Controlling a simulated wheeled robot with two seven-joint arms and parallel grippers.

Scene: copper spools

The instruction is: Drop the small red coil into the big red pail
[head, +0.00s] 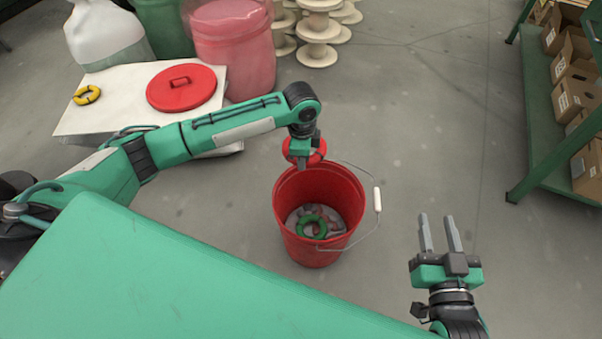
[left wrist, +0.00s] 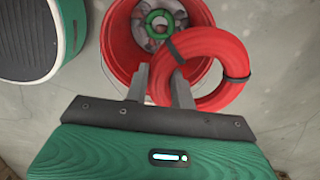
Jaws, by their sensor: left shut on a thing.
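The small red coil (left wrist: 214,54) is a red ring with dark bands, held in my left gripper (left wrist: 162,82). In the head view the coil (head: 318,150) hangs above the far rim of the big red pail (head: 289,222), partly hidden by my left gripper (head: 302,160). The pail stands upright on the floor, with its wire handle folded to the right. Inside it lie a green coil (head: 325,226) and greyish lumps. In the left wrist view the red coil overlaps the right part of the pail (left wrist: 113,45). My right gripper (head: 440,235) is open and empty, right of the pail.
A white-topped stand (head: 100,112) at left holds a red lid (head: 182,90) and a yellow coil (head: 87,95). Bins and cream spools (head: 318,38) stand behind. A green shelf (head: 545,120) with cardboard boxes is at right. The floor around the pail is clear.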

